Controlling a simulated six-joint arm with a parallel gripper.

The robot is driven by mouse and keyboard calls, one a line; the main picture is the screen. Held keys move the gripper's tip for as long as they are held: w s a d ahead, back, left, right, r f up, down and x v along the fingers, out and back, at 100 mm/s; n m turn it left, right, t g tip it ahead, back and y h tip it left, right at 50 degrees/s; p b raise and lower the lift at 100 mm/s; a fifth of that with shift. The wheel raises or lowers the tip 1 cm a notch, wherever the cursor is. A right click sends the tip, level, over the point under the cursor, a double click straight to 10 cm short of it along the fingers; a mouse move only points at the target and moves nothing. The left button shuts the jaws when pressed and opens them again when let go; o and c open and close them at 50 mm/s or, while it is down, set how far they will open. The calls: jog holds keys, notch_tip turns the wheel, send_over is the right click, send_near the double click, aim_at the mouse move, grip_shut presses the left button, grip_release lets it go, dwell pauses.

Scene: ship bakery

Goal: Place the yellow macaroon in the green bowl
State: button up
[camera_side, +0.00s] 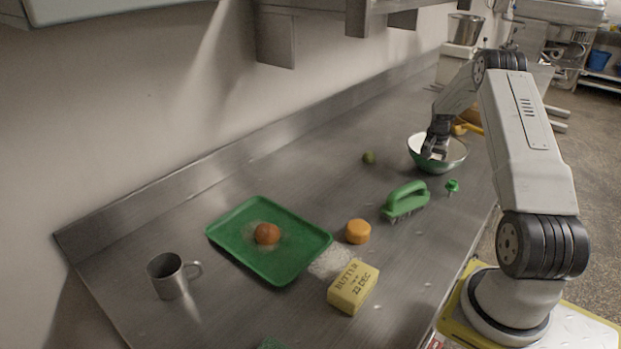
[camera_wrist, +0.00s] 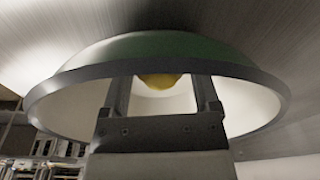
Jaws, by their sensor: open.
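The green bowl (camera_side: 457,161) stands on the steel counter at the right, green outside and pale inside. It fills much of the wrist view (camera_wrist: 215,54). My gripper (camera_side: 433,154) reaches down into the bowl's opening with its jaws open. In the wrist view, a rounded yellow thing, apparently the yellow macaroon (camera_wrist: 158,80), shows inside the bowl between my two fingers. The fingers stand apart on either side of it. Its lower part is hidden by my gripper there, and I cannot make it out in the side view.
A green-handled brush (camera_side: 406,199), an orange round item (camera_side: 357,231) and a butter block (camera_side: 353,286) lie nearer the camera. A green tray (camera_side: 292,262) holds a brown ball (camera_side: 267,234). A metal mug (camera_side: 169,276) stands left.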

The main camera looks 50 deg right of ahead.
jog(key=shift+r, duration=0.1)
notch_tip(320, 180, up, 12)
jog(key=a, duration=0.1)
jog(key=shift+s+a, duration=0.25)
dwell(0.4)
dwell(0.4)
jog(key=w+a+n+t, duration=0.1)
jog(key=w+a+n, duration=0.3)
jog(key=a, duration=0.8)
jog(key=w+a+n, duration=0.3)
jog(key=w+a, duration=0.2)
jog(key=a, duration=0.7)
jog(key=s+a+n, duration=0.3)
jog(key=a, duration=0.5)
jog(key=s+a+f+n+y, duration=0.1)
jog(key=s+a, duration=0.3)
jog(key=a, duration=0.4)
jog(key=s+a+f+n+t, duration=0.1)
jog(key=s+a+n, duration=0.3)
jog(key=a, duration=0.4)
jog(key=shift+s+a+f+n, duration=0.15)
jog(key=shift+a+n, duration=0.1)
jog(key=shift+n, duration=0.05)
